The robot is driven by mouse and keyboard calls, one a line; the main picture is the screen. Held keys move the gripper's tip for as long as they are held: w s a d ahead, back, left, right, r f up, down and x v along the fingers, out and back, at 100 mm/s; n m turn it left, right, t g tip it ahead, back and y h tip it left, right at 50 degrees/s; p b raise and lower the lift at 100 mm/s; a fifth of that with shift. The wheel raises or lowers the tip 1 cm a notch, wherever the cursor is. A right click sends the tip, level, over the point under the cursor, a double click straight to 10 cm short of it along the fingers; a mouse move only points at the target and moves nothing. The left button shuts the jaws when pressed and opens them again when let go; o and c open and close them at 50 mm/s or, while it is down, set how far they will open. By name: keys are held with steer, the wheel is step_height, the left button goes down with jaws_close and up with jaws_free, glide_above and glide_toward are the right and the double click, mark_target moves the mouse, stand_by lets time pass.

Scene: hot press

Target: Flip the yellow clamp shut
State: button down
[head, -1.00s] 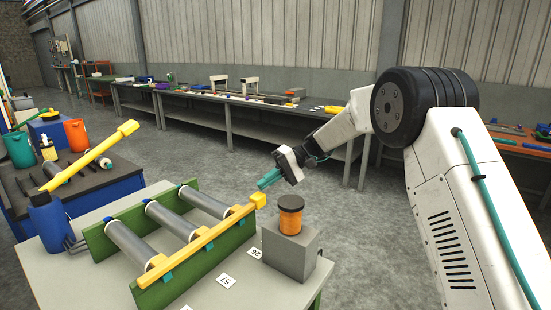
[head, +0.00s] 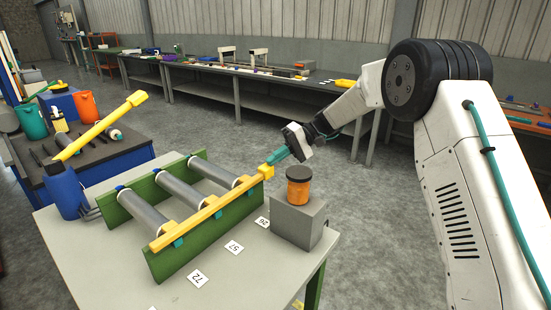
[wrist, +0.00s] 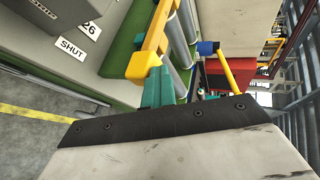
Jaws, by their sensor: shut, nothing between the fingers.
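A long yellow bar (head: 205,215) lies low along the near side of a green roller frame (head: 160,266), with a square yellow block at its right end. A second yellow bar (head: 103,125) rises at a slant from a blue post (head: 64,190) at the left. I cannot tell for sure which is the clamp. My gripper (head: 271,160), with teal fingers, is shut and empty at the block end of the low bar. In the wrist view the fingers (wrist: 158,86) are right by the yellow block (wrist: 143,65); whether they touch is unclear.
An orange jar (head: 298,190) with a dark lid stands on a grey box (head: 297,222) just right of my gripper. White number cards (head: 234,247) lie on the grey table (head: 235,290). A "SHUT" label (wrist: 72,48) shows in the wrist view. Open floor lies behind.

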steer(key=a+r+v, duration=0.1)
steer(key=r+v, duration=0.1)
steer(key=v, duration=0.9)
steer(key=shift+d+r, duration=0.2)
steer(key=shift+r, duration=0.15)
steer(key=s+d+f+m+h, duration=0.2)
steer(key=s+f+m, duration=0.1)
steer(key=s+f, duration=0.15)
steer(key=s+d+r+t+h, duration=0.1)
steer(key=s+d+t+h, duration=0.1)
steer(key=s, duration=1.2)
steer(key=s+d+r+m+t+h, duration=0.1)
steer(key=s+d+h, duration=0.3)
steer(key=s, duration=1.1)
steer(key=s+d+r+t+h, duration=0.3)
steer(key=s+d, duration=0.4)
steer(key=s, duration=0.7)
steer(key=shift+s+d+t+h, duration=0.25)
steer(key=shift+s+t+h, duration=0.05)
steer(key=shift+h, duration=0.1)
